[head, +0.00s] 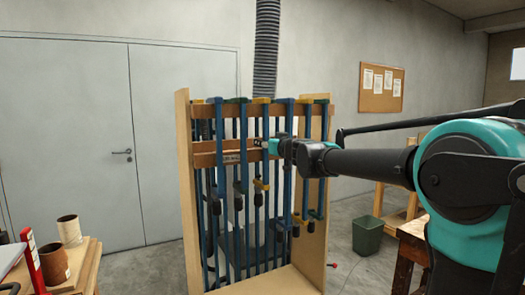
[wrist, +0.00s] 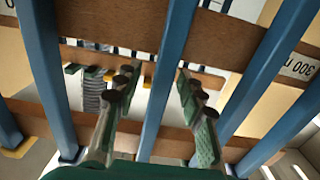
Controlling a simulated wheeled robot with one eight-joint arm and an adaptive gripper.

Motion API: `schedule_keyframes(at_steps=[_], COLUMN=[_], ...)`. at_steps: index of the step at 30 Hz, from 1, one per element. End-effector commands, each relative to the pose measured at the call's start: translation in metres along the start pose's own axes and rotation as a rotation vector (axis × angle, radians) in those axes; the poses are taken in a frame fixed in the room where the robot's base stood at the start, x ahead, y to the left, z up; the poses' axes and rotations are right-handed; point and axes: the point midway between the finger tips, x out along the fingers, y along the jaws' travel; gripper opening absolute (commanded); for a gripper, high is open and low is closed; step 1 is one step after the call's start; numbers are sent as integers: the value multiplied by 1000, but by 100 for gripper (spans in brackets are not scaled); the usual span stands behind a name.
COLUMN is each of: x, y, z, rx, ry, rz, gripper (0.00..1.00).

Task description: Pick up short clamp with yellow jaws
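Several clamps with blue bars hang in a wooden rack (head: 183,170), some with yellow jaws and some with green. One clamp shows yellow lower jaws (head: 262,184) about halfway up the rack; I cannot tell for sure that it is the short one. My gripper (head: 273,147) is at the rack's upper front, by the middle rail. In the wrist view my gripper (wrist: 157,80) is open, its two fingers apart on either side of a blue bar (wrist: 165,85), with gaps visible on both sides. The jaws of that bar's clamp are out of the wrist view.
Neighbouring blue bars (wrist: 45,75) stand close on both sides of the fingers, and wooden rails (wrist: 232,55) cross them. A label reading 300 (wrist: 299,67) is at the right. A green bin (head: 367,236) stands right of the rack, and a bench with tins (head: 69,230) at the left.

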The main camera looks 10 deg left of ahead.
Motion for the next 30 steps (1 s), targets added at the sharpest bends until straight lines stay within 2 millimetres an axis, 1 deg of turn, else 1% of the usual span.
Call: schedule_keyframes(at_steps=[4,12,14,25,30], x=[0,0,0,-1,0], y=[0,0,0,0,0], z=[0,0,0,-2,-11], rx=[0,0,0,0,0], ry=[0,0,0,0,0], rz=[0,0,0,0,0], gripper=[40,6,0,0,0])
